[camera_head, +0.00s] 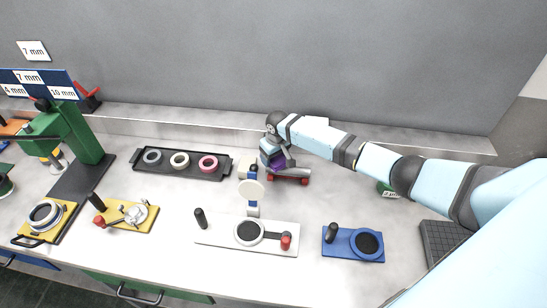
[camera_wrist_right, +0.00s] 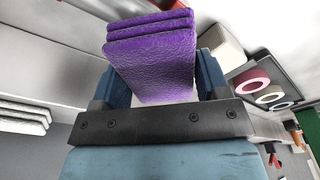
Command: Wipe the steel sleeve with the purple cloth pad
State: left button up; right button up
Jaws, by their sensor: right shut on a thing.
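The purple cloth pad (camera_wrist_right: 152,62) is between the two blue fingers of my right gripper (camera_wrist_right: 160,84) in the right wrist view, showing as layered purple slabs. In the head view my right gripper (camera_head: 274,152) is at the back middle of the bench, with a little of the purple pad (camera_head: 277,167) showing, partly hidden by the gripper. I cannot tell for sure which part is the steel sleeve. A shiny metal piece (camera_head: 136,214) sits on a yellow plate at the left, apart from the gripper. My left gripper is not in view.
A black tray (camera_head: 160,172) with several rings stands left of the gripper. A red-ended item (camera_head: 290,181) lies below it. A white plate (camera_head: 213,236) and a blue plate (camera_head: 341,254) with black knobs are in front. A green press (camera_head: 88,140) stands far left.

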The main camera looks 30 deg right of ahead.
jog(key=r+p, duration=0.2)
jog(key=r, duration=0.1)
jog(key=shift+s+d, duration=0.15)
jog(key=shift+s, duration=0.15)
notch_tip(320, 180, up, 2)
jog(key=shift+w+p, duration=0.1)
jog(key=shift+p, duration=1.05)
jog(key=shift+r+p, duration=0.3)
jog(key=shift+r, duration=0.1)
jog(key=shift+f, duration=0.1)
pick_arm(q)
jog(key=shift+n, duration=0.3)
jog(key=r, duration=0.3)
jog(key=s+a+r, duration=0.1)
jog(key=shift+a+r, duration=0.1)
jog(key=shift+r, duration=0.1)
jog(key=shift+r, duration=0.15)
